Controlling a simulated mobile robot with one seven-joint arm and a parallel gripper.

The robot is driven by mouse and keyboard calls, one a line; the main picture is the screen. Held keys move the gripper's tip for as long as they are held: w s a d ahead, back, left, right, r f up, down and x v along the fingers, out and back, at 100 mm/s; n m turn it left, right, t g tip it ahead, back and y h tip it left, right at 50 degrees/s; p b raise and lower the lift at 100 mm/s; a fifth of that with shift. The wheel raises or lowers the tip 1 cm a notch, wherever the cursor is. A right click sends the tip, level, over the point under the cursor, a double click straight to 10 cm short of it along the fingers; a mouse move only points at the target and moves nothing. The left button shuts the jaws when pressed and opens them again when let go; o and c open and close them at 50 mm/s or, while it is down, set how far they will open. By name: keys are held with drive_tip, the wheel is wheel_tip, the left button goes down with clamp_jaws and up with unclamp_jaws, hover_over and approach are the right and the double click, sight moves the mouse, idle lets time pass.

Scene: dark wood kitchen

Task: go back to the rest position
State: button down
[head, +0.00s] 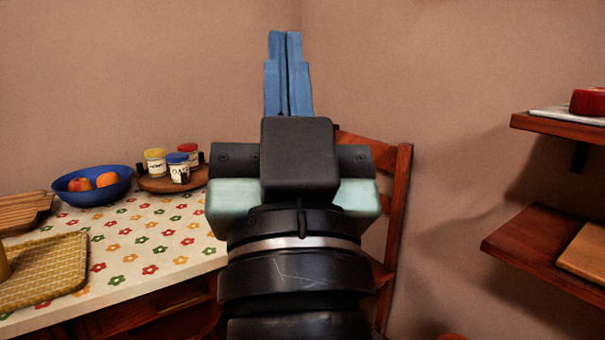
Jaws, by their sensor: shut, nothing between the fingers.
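My gripper (285,38) is in the middle of the head view, with its blue fingers pointing up against the brown wall. The two fingers lie side by side with only a thin dark line between them. They are shut and hold nothing. My arm stands in front of the table's right end and hides part of it and part of the wooden chair behind.
At left is a table with a flowered cloth (150,225). On it are a blue bowl (95,193) of fruit, a round board (155,184) with small jars, and a yellow woven tray (45,270). A wooden chair (401,190) stands behind my arm. Wall shelves (535,245) are at right.

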drive_tip(key=s+d+r+t+h, duration=0.1)
drive_tip(key=s+r+t+h, duration=0.15)
drive_tip(key=s+r, duration=0.2)
wheel_tip(320, 180, up, 36)
drive_tip(key=g+p, duration=0.1)
drive_tip(key=p, duration=3.7)
drive_tip(key=shift+w+r, duration=0.15)
drive_tip(key=shift+w, duration=0.05)
